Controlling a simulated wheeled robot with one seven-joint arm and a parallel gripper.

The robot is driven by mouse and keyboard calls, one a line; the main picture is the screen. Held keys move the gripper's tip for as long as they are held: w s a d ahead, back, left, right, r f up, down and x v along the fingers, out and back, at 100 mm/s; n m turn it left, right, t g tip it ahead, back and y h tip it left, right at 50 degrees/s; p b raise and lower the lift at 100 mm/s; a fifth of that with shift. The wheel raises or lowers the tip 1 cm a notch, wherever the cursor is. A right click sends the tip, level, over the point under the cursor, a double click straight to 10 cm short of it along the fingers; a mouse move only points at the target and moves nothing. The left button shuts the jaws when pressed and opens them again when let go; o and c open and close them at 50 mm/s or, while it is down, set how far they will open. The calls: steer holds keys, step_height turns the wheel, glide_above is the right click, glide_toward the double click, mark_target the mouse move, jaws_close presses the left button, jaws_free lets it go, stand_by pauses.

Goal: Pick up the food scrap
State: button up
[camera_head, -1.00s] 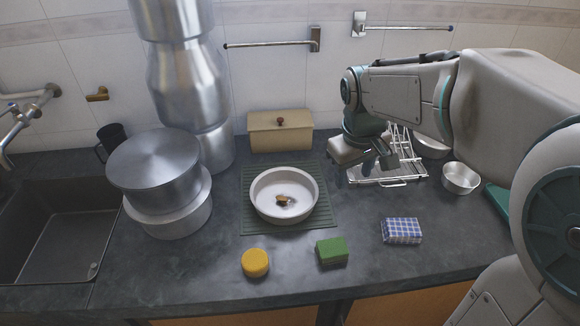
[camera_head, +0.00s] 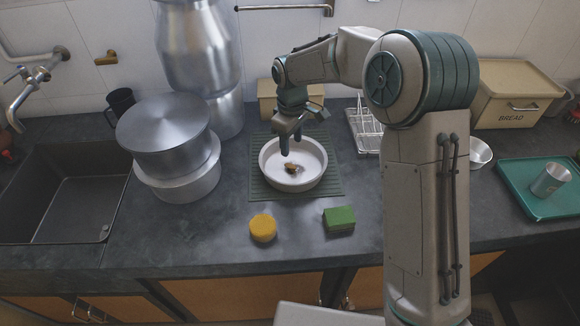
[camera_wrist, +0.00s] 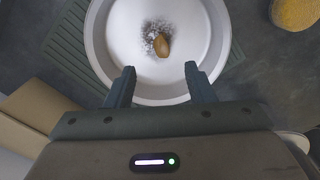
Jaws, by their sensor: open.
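The food scrap (camera_head: 291,168) is a small brown lump lying in a round white basin, with a dark speckled patch beside it. In the wrist view the scrap (camera_wrist: 161,46) lies on the basin floor, beyond my fingertips and roughly centred between them. The basin (camera_head: 268,181) rests on a green ribbed mat (camera_head: 331,186).
A yellow round sponge (camera_head: 263,228) and a green sponge (camera_head: 339,219) lie in front of the basin. Stacked steel pots (camera_head: 165,140) stand close on the left, a beige box (camera_head: 268,98) behind. A wire rack (camera_head: 364,132) and a teal tray (camera_head: 530,200) are right.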

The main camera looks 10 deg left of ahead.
mark_target(291, 165)
step_height(291, 165, down, 8)
steer(key=shift+s+f+p, duration=0.1)
steer(key=shift+f+p, duration=0.1)
steer(key=shift+p, duration=0.35)
jaws_close()
